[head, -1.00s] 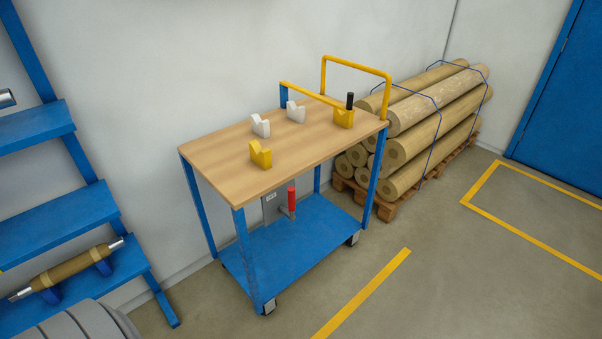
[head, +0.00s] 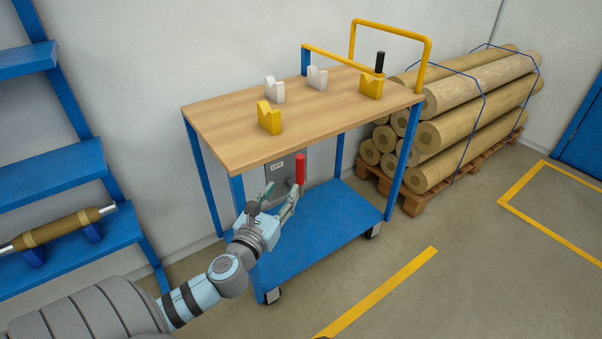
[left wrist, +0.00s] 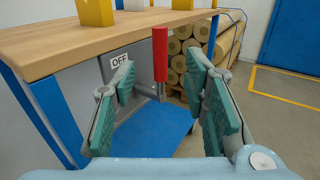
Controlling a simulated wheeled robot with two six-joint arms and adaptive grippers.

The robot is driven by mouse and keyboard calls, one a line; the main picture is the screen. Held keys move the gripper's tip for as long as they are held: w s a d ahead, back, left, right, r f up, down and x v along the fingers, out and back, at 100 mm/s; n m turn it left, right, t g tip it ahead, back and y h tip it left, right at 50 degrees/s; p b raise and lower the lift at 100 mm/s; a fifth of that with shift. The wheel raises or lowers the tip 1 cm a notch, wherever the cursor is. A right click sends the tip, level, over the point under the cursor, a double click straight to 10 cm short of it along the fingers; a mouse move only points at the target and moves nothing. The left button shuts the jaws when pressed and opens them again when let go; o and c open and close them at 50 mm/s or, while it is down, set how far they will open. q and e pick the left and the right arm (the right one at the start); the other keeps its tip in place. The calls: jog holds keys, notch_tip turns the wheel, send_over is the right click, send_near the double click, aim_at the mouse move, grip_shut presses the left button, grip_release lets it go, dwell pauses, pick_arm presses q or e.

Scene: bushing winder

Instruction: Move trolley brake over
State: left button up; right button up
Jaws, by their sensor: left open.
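The trolley brake is a red upright handle (head: 300,169) on a grey box (head: 284,166) under the trolley's top. The trolley (head: 240,152) has a wooden top and blue legs. My left gripper (head: 282,194) is open just in front of the handle. In the left wrist view the handle shows between the green-padded fingers (left wrist: 160,80), with nothing gripped. My right gripper is out of view.
Yellow blocks (head: 269,119) and white blocks (head: 274,91) sit on the trolley top. A yellow rail (head: 390,31) stands at its far end. A blue rack (head: 70,185) is at left. Strapped rolls (head: 465,105) lie on a pallet at right. Floor in front is clear.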

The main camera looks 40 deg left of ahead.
aim_at(299, 166)
pick_arm(q)
jog(key=b+x, duration=0.1)
jog(key=x, duration=1.2)
grip_shut()
